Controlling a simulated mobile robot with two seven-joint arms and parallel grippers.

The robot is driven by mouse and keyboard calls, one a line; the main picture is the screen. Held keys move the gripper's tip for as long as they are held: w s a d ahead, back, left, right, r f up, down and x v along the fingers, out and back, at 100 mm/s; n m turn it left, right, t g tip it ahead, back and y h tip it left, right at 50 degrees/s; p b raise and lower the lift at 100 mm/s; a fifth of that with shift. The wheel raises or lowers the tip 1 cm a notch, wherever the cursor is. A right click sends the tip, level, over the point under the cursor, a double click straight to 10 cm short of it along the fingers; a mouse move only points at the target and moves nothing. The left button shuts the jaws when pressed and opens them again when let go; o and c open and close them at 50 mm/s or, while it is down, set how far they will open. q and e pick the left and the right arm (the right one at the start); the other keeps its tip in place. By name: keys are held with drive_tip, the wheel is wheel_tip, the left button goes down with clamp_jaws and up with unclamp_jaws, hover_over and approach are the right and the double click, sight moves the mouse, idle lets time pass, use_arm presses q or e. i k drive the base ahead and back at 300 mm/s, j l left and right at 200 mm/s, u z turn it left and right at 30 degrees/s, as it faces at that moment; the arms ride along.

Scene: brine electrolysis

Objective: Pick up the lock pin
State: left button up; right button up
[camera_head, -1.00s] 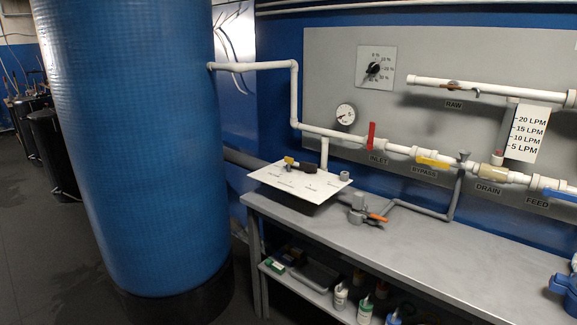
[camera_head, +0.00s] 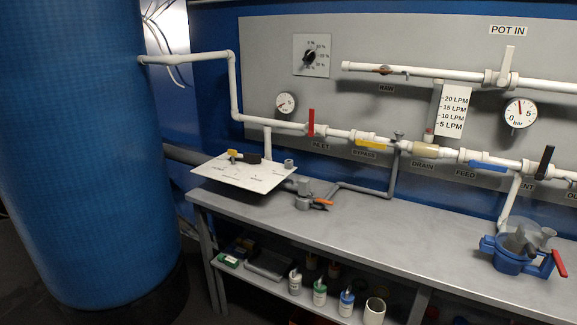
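I cannot pick out the lock pin for certain at this distance. A white board (camera_head: 222,173) lies on the left end of the grey bench (camera_head: 375,212). On it is a small yellow and black item (camera_head: 249,158), with a grey part at its left end. A small grey cylinder (camera_head: 289,163) stands at the board's right edge. These are too small to name surely. Neither of my grippers is in view.
A large blue tank (camera_head: 85,150) stands left of the bench. Valved pipes (camera_head: 340,134) run along the wall panel. A grey valve with an orange handle (camera_head: 304,195) and a blue fitting (camera_head: 510,262) sit on the bench. Bottles (camera_head: 320,292) stand on the lower shelf.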

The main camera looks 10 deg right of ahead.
sight(233, 153)
drive_tip(key=z, duration=0.7)
drive_tip(key=i+j+z, duration=0.15)
drive_tip(key=j+z, duration=0.15)
drive_tip(key=i+j+z, duration=0.15)
drive_tip(key=j+z, duration=0.2)
drive_tip(key=i+j+z, duration=0.1)
drive_tip(key=j+z, duration=0.35)
drive_tip(key=j, duration=0.4)
drive_tip(key=i+j+z, duration=0.1)
drive_tip(key=j, duration=0.45)
